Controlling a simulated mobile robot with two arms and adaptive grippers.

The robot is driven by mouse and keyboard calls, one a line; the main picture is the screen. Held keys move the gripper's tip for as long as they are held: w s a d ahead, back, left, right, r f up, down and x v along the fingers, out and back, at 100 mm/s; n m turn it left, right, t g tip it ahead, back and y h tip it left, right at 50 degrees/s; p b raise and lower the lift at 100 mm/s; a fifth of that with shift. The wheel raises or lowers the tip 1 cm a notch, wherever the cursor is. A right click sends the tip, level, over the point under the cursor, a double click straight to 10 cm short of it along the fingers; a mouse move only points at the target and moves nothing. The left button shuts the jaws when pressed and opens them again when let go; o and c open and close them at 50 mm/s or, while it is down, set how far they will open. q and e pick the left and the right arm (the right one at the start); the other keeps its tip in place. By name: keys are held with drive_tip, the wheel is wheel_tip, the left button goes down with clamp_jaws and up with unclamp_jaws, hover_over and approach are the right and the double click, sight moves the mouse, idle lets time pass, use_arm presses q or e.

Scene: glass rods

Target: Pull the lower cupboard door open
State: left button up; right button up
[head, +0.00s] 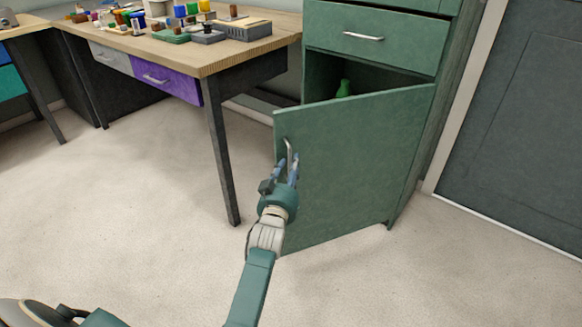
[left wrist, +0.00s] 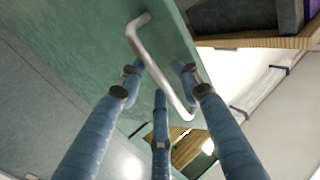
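The lower cupboard door (head: 355,160) is green and stands ajar, its left edge swung out from the cupboard (head: 372,57). Its silver bar handle (head: 289,150) sits near the upper left edge. My left gripper (head: 289,157) is at the handle, with blue fingers on either side of it and a visible gap between them. In the left wrist view the handle (left wrist: 160,68) runs between the spread fingers; I see no clear clamp on it. My right gripper is not in view.
A green bottle (head: 343,88) shows inside the cupboard opening. A closed drawer (head: 372,36) is above. A wooden workbench (head: 215,55) with paints and tools stands at left, its leg (head: 222,150) near the door. The pale floor (head: 130,200) is clear.

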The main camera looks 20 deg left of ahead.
use_arm(q)
drive_tip(key=shift+d, duration=0.1)
approach(294, 128)
drive_tip(key=x, duration=0.5)
drive_tip(key=shift+f, duration=0.25)
drive_tip(key=shift+s+d+r, duration=0.1)
drive_tip(key=shift+s+r, duration=0.1)
drive_tip(key=shift+r, duration=0.2)
drive_tip(key=shift+f, duration=0.2)
